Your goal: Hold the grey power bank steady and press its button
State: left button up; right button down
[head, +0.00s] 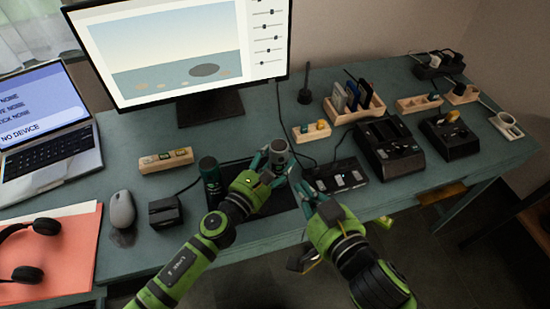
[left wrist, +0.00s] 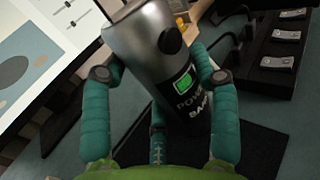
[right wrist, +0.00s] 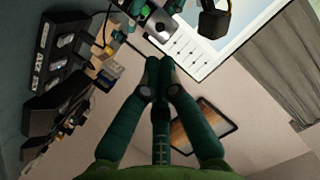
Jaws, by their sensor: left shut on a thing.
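The grey power bank (head: 278,150) is a metallic cylinder, held upright above a dark mat by my left gripper (head: 276,168). In the left wrist view the power bank (left wrist: 150,50) looks tilted, with its label, a small green display and a black round knob (left wrist: 172,40) facing the camera. The left gripper's teal fingers (left wrist: 155,110) close around it. My right gripper (head: 308,190) is just right and in front of the power bank, apart from it. In the right wrist view its fingers (right wrist: 158,70) are together and empty, with the power bank (right wrist: 159,24) beyond them.
A dark cylinder (head: 210,175) stands left of the left gripper. A black switch box (head: 336,177) lies close behind the right gripper. The monitor (head: 185,45) stands behind; a mouse (head: 122,209) and black block (head: 165,211) are left. The desk's front edge is near.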

aim_at(281, 160)
dwell(0.3)
jog(key=shift+s+a+f+m+g+y, duration=0.2)
jog(key=shift+s+f+g+y, duration=0.35)
jog(key=shift+y, duration=1.3)
jog(key=shift+s+a+f+m+g+y, duration=0.2)
jog(key=shift+f+y, duration=0.5)
jog(key=shift+y, duration=1.2)
jog(key=shift+s+a+f+g+y, duration=0.2)
jog(key=shift+f+g+y, duration=0.35)
jog(key=shift+y, duration=1.3)
jog(key=shift+f, duration=0.1)
jog(key=w+a, duration=0.2)
jog(key=w, duration=0.6)
jog(key=shift+w, duration=0.25)
jog(key=shift+w+a, duration=0.1)
jog(key=shift+w, duration=0.3)
